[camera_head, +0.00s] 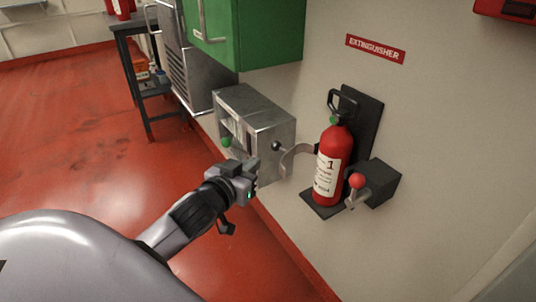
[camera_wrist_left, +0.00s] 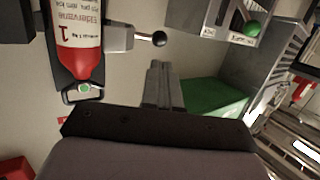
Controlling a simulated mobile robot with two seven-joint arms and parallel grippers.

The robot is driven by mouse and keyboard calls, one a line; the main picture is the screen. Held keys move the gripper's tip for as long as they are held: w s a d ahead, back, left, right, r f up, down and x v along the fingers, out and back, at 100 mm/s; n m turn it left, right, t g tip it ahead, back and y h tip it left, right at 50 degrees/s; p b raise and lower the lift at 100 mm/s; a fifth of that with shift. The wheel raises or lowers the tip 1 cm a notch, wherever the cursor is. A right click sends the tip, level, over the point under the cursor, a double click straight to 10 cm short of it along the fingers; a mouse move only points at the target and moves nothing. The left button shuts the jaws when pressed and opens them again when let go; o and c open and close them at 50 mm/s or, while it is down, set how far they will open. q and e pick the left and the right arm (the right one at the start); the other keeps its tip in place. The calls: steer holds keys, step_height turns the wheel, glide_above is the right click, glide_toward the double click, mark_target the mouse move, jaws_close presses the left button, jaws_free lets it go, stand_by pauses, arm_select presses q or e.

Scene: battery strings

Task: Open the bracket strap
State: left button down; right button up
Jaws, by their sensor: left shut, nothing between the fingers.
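The red fire extinguisher (camera_head: 332,165) stands upright in a black wall bracket (camera_head: 364,120). The grey curved bracket strap (camera_head: 297,153) sticks out to the left of the cylinder, clear of its front, with a black ball knob (camera_head: 276,146) at its free end. In the left wrist view the strap (camera_wrist_left: 120,38) and knob (camera_wrist_left: 159,39) show beside the extinguisher (camera_wrist_left: 80,50). My left gripper (camera_head: 254,168) is shut and empty, a little left of and below the knob. Its closed fingers (camera_wrist_left: 162,68) point toward the knob without visible contact. My right gripper is not in view.
A black box (camera_head: 382,182) with a red-ball lever (camera_head: 356,181) sits right of the extinguisher. A grey metal wall box (camera_head: 262,118) with a green knob (camera_head: 227,142) is behind my left gripper. A green cabinet (camera_head: 265,35) hangs above. Red floor lies open at left.

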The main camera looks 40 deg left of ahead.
mark_target(273, 147)
arm_select(q)
steer(key=shift+b+x, duration=0.65)
steer(key=shift+x, duration=3.7)
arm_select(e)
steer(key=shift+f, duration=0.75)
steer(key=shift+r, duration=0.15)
